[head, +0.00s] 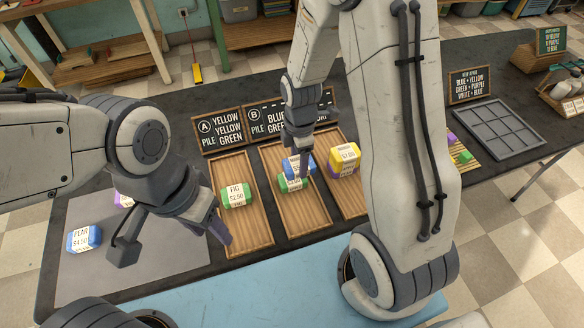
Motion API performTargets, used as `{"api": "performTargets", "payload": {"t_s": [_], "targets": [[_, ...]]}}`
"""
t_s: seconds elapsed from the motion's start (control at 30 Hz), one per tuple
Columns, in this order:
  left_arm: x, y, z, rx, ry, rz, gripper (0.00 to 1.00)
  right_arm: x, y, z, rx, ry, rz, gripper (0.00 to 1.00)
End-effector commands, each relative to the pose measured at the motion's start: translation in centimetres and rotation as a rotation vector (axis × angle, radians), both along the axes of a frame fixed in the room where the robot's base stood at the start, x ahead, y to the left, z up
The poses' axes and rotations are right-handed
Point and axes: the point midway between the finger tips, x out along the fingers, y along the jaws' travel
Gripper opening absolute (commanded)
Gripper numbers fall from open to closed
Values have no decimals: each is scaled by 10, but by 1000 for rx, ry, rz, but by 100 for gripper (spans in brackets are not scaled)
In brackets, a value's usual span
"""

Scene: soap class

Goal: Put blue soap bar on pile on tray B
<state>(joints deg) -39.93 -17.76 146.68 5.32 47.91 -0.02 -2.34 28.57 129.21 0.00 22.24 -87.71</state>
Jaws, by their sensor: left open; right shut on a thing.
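Tray B (306,217) is the middle wooden tray, below the sign marked B (263,121), which is partly hidden. A green soap bar (291,184) lies on it. My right gripper (303,167) is shut on a blue soap bar (290,166), directly over the green bar. I cannot tell whether the two bars touch. My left gripper (217,226) is open and empty, low beside the left edge of tray A (250,232). Another blue bar (82,239), labelled PEAR, lies on the grey mat (150,270).
A green FIG bar (237,194) lies on tray A. On the right tray (345,195), a yellow bar (344,156) sits over a purple one. A purple bar (123,199) shows behind my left arm. A grey compartment tray (497,130) stands at the right.

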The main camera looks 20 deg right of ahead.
Motion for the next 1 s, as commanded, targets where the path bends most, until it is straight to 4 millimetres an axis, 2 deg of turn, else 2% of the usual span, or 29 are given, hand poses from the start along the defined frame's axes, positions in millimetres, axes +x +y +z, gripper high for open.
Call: {"api": "performTargets", "payload": {"t_s": [0.17, 0.5, 0.9, 0.93, 1.0], "targets": [[0, 0, 2, 0, 0, 0, 50, 13, 13, -10, 0, -1, 1, 6], [0, 0, 4, 0, 0, 0, 50, 14, 14, -50, 0, 1, -1, 6], [0, 0, 1, 0, 0, 0, 50, 14, 13, -56, 0, 0, -1, 6], [0, 0, 1, 0, 0, 0, 50, 14, 13, -55, 0, -1, -1, 76], [0, 0, 2, 0, 0, 0, 50, 14, 13, -55, 0, -1, -1, 98]]}}
